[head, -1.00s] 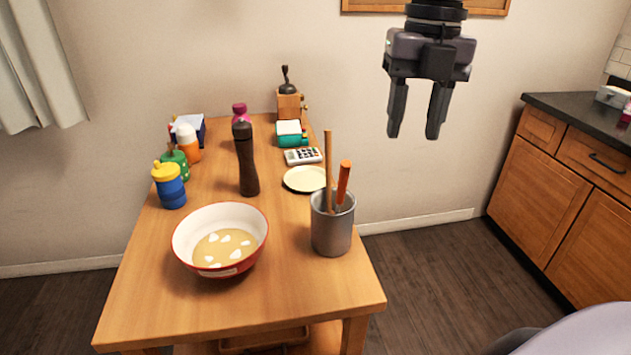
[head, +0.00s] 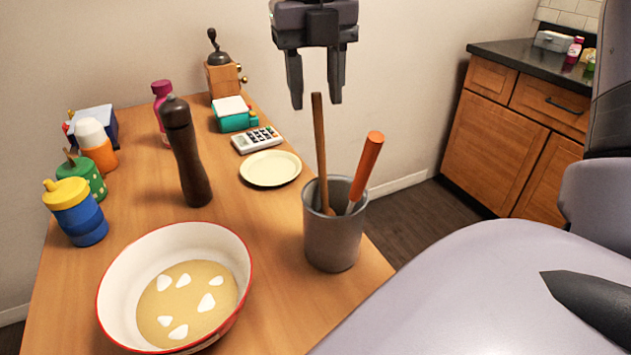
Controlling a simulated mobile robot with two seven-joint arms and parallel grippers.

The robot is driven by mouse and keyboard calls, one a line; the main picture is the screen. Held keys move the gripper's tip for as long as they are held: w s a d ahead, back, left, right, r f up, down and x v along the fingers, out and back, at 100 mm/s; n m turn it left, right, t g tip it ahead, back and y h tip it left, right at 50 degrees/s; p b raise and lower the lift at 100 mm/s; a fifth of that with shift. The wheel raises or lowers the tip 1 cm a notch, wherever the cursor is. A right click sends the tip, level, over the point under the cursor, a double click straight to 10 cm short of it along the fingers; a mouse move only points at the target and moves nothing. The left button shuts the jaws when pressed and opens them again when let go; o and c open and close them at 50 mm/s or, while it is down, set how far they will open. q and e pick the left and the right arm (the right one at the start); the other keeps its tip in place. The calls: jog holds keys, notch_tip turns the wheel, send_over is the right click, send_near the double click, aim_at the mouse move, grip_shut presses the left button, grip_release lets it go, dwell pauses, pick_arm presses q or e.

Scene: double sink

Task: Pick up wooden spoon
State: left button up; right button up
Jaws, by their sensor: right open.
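The wooden spoon (head: 320,150) stands nearly upright in a grey metal utensil holder (head: 333,236) at the right edge of the table, handle up. An orange-handled utensil (head: 366,168) leans to the right beside it in the same holder. My right gripper (head: 317,97) points down with its fingers apart, at the height of the spoon handle's top end. The handle's tip shows between the two fingers in the picture; I cannot tell whether it is truly between them in depth. Nothing is held. My left gripper is out of view.
A red-rimmed bowl (head: 112,292) of batter stands at the front left. A dark pepper mill (head: 187,160), a pale plate (head: 270,169), a calculator (head: 257,139) and several bottles and jars stand farther back. A wooden cabinet (head: 510,140) is at the right.

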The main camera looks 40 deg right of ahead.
aim_at(319, 148)
jog(key=f, duration=0.6)
jog(key=shift+s+d+f, duration=0.1)
jog(key=shift+s+f, duration=0.05)
jog(key=shift+s, duration=0.1)
grip_shut()
